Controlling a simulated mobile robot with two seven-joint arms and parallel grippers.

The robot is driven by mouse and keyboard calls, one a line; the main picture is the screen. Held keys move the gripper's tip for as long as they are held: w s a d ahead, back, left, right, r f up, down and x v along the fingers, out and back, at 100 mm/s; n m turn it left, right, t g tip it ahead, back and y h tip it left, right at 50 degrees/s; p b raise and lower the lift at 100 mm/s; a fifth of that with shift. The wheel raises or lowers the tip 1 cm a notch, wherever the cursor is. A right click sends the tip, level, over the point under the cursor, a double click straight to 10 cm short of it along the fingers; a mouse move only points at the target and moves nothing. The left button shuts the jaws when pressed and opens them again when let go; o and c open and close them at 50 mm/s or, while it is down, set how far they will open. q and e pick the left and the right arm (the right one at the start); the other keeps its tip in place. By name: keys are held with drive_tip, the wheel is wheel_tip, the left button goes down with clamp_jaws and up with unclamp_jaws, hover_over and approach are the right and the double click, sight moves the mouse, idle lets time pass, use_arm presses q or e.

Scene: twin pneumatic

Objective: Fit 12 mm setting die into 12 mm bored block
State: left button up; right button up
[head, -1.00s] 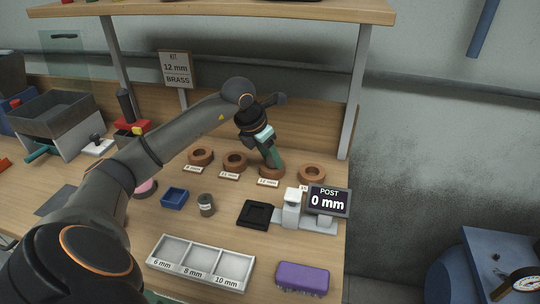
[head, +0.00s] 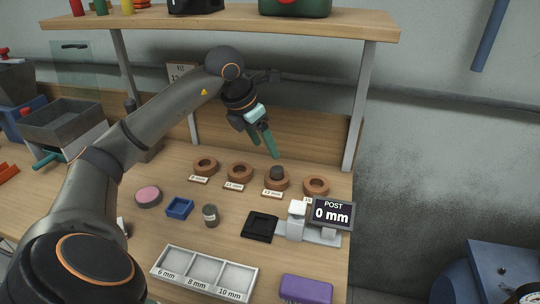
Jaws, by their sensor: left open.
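Several brown ring-shaped bored blocks stand in a row on the bench. The third from the left, the 12 mm bored block (head: 284,185), has a small label in front that seems to read 12 mm. A dark cylinder, seemingly the setting die (head: 277,171), sits upright in its bore with its top standing above the rim. How deep it sits is hidden. My left gripper (head: 266,150) is open and empty, just above and behind this block, apart from the die. My right gripper is out of view.
Other bored blocks (head: 240,172) stand close on both sides. In front are a grey labelled cylinder (head: 211,217), a blue tray (head: 180,208), a black pad (head: 260,227), the POST 0 mm display (head: 332,213) and a sectioned tray (head: 204,272). A shelf (head: 215,24) hangs above.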

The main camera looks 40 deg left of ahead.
use_arm(q)
drive_tip(key=v, duration=0.2)
drive_tip(key=shift+s+r, duration=0.1)
drive_tip(key=shift+r, duration=0.15)
idle(0.5)
